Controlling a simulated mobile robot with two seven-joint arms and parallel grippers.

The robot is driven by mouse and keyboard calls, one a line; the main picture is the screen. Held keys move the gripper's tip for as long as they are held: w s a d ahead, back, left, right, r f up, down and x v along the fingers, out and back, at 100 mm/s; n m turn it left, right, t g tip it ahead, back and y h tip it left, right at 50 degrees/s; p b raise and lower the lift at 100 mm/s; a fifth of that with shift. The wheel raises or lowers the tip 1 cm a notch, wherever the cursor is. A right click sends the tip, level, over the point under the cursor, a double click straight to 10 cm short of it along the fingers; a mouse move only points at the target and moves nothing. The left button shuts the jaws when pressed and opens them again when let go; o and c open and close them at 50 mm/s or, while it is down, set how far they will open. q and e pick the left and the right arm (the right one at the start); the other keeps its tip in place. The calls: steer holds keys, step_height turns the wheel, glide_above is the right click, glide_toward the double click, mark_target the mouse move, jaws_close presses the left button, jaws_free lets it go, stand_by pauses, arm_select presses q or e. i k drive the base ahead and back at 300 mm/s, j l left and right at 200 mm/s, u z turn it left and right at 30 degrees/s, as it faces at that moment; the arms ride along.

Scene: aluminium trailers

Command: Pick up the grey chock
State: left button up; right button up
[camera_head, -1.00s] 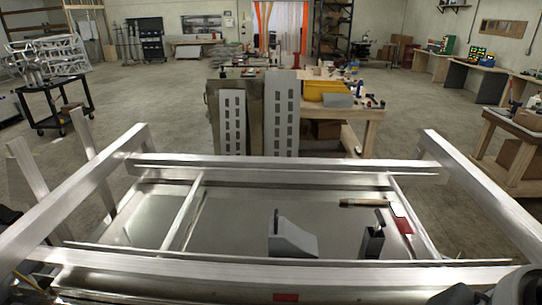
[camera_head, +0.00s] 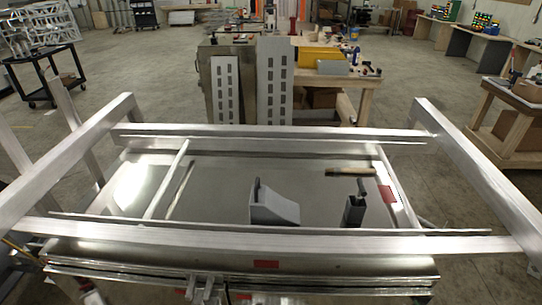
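The grey chock (camera_head: 275,209) is a wedge with a sloping face toward the right and a dark upright piece at its left top. It sits on the flat metal panel (camera_head: 225,190) inside the aluminium trailer frame, near the front rail, right of the picture's middle. The front rail (camera_head: 180,233) runs just in front of its base. Neither of my grippers can be made out in this view.
A dark block (camera_head: 355,211) with an upright handle stands right of the chock. Frame side rails rise left and right. A workbench (camera_head: 345,82) with perforated panels stands behind.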

mark_target(266, 208)
steer(key=i+j+u, duration=0.1)
steer(key=i+u, duration=0.2)
steer(key=u, duration=0.15)
steer(key=i+u, duration=0.3)
steer(key=u, duration=0.2)
